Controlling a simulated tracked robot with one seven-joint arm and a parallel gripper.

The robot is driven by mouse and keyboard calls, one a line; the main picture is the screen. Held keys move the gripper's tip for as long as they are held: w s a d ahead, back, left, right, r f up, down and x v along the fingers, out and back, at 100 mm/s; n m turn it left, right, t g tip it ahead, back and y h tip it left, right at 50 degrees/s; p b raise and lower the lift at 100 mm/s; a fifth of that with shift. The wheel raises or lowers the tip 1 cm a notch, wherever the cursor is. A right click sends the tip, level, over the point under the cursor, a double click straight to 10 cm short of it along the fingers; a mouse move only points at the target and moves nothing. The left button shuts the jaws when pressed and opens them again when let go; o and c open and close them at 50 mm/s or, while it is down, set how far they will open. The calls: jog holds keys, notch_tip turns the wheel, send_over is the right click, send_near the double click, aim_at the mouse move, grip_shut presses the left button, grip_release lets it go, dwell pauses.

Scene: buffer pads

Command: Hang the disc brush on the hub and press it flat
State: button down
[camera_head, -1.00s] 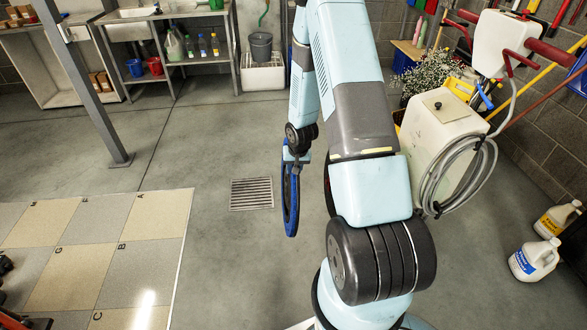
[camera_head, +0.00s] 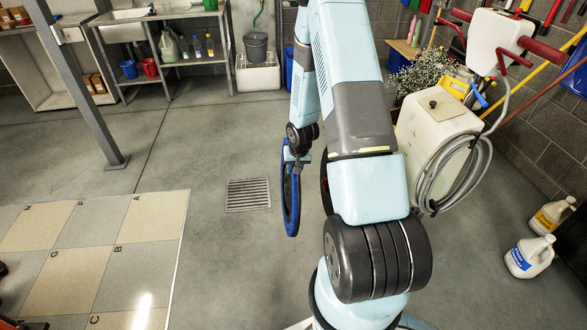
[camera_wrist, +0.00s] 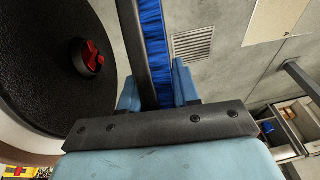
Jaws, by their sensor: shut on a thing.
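The disc brush (camera_head: 291,205) has blue bristles and hangs upright, seen nearly edge-on, below my gripper (camera_head: 297,156) in the head view. In the wrist view my gripper (camera_wrist: 158,88) is shut on the brush (camera_wrist: 148,45), its dark backing to the left and blue bristles to the right. The red hub (camera_wrist: 88,58) sits at the middle of a round black plate (camera_wrist: 50,75), left of the brush. A clear gap shows between brush and hub. In the head view my arm hides most of the plate and the hub.
The machine with a cream tank (camera_head: 436,130) and grey hose coil stands close right of my arm. Two white jugs (camera_head: 530,257) stand on the floor at right. Floor around the drain grate (camera_head: 248,195) is clear. A tiled panel (camera_head: 90,250) lies at left.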

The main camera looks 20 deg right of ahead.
jog(key=shift+s+d, duration=0.1)
jog(key=shift+d, duration=0.35)
jog(key=shift+s+d, duration=0.15)
jog(key=shift+d, duration=0.35)
dwell(0.5)
jog(key=shift+a, duration=0.15)
jog(key=shift+w+a+r, duration=0.1)
jog(key=shift+w+a, duration=0.15)
jog(key=shift+a, duration=0.5)
jog(key=shift+w+a, duration=0.25)
jog(key=shift+a, duration=0.5)
jog(key=shift+w+a+r, duration=0.1)
jog(key=shift+w+a, duration=0.15)
jog(key=shift+a, duration=0.6)
jog(key=shift+d, duration=0.2)
jog(key=shift+s+d+f, duration=0.1)
jog(key=shift+s+d, duration=0.1)
jog(key=shift+d, duration=0.45)
dwell(0.5)
